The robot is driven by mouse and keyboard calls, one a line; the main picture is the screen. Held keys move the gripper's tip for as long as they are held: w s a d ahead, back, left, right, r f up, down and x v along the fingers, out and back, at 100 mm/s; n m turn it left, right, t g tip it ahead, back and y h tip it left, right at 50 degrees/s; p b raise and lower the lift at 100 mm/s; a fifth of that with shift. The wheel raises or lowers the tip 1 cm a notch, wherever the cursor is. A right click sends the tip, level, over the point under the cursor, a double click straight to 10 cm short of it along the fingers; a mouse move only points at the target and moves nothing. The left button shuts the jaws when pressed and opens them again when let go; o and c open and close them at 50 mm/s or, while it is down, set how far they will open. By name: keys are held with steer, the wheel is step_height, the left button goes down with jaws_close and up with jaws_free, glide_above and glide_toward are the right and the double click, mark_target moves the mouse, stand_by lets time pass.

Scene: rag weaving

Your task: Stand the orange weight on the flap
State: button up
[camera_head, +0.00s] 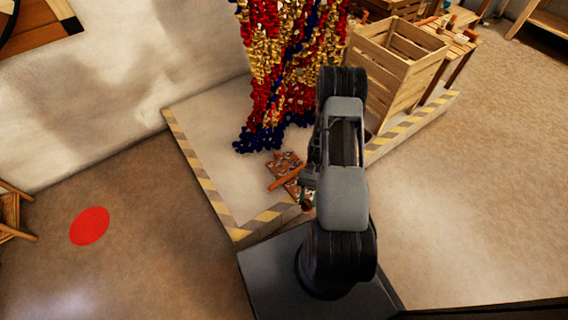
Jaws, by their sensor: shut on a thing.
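A patterned brown and white piece (287,160), which looks like the flap, lies on the pale platform below the hanging rags. A long orange bar (286,178), which looks like the orange weight, slants across it, with its right end close to my gripper (304,182). My gripper is small and partly hidden beside my dark arm. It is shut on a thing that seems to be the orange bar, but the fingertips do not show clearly. I cannot tell whether the bar touches the patterned piece.
Red, gold and blue rag strands (285,70) hang over the platform (205,125), which has a striped edge. A wooden crate (398,70) stands at the right, with a wooden table (459,45) behind it. A red disc (90,226) marks the open floor at the left.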

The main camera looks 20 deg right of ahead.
steer(key=w+f+m+t+y, duration=0.2)
steer(key=w+m+t+y, duration=0.3)
steer(key=w+m+t, duration=0.75)
steer(key=w+d+f+m+t+h, duration=0.1)
steer(key=w+d+m+t+h, duration=0.25)
steer(key=d+m+t, duration=0.2)
steer(key=w+d+m+t+h, duration=0.3)
steer(key=d+m+t+h, duration=0.15)
steer(key=d+m, duration=0.2)
steer(key=s+a+p, duration=0.3)
steer(key=a+p, duration=0.3)
steer(key=a, duration=0.3)
steer(key=shift+n+t, duration=0.35)
steer(key=shift+n, duration=0.1)
steer(key=shift+w+d+f+b, duration=0.35)
steer(key=shift+w+f+b, duration=0.8)
steer(key=shift+w+f, duration=0.8)
steer(key=shift+w+d+f+b, duration=0.35)
steer(key=shift+w+f+b, duration=1)
steer(key=shift+w, duration=1.05)
steer(key=shift+w+d+f+b, duration=0.35)
steer(key=shift+w+f+b, duration=0.6)
steer(key=shift+w+f, duration=1.1)
steer(key=shift+w+f+b, duration=0.1)
steer(key=shift+f+b, duration=0.45)
steer(key=shift+f, duration=0.75)
steer(key=shift+f, duration=0.15)
